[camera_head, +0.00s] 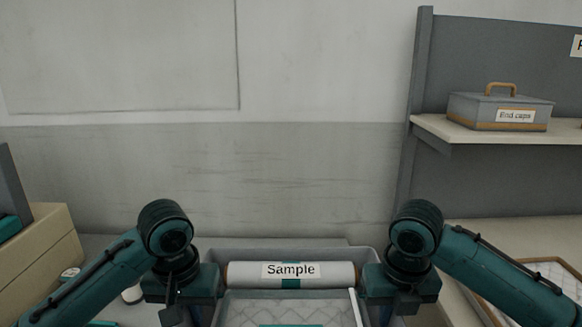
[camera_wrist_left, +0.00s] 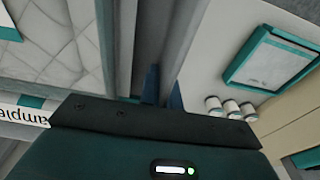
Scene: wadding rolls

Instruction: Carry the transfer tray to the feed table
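The transfer tray, a grey open tray (camera_head: 300,253), is at the bottom middle of the head view. It holds a white roll labelled "Sample" (camera_head: 325,274) with a teal band, and a grey quilted piece (camera_head: 285,308) in front. My left gripper (camera_head: 188,300) is at the tray's left side. In the left wrist view its dark fingers (camera_wrist_left: 163,88) stand close on both sides of the tray's grey side wall (camera_wrist_left: 178,35), shut on it. My right gripper (camera_head: 397,298) is at the tray's right side; its fingertips are hidden. No feed table can be made out by label.
A beige box (camera_head: 40,258) stands at the left. Small white rolls (camera_wrist_left: 230,107) and a teal-edged frame (camera_wrist_left: 272,60) lie beside the tray. At right, a shelf (camera_head: 450,134) carries an "End caps" box (camera_head: 497,111) above a counter (camera_head: 530,235) with a wood-edged board (camera_head: 545,275).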

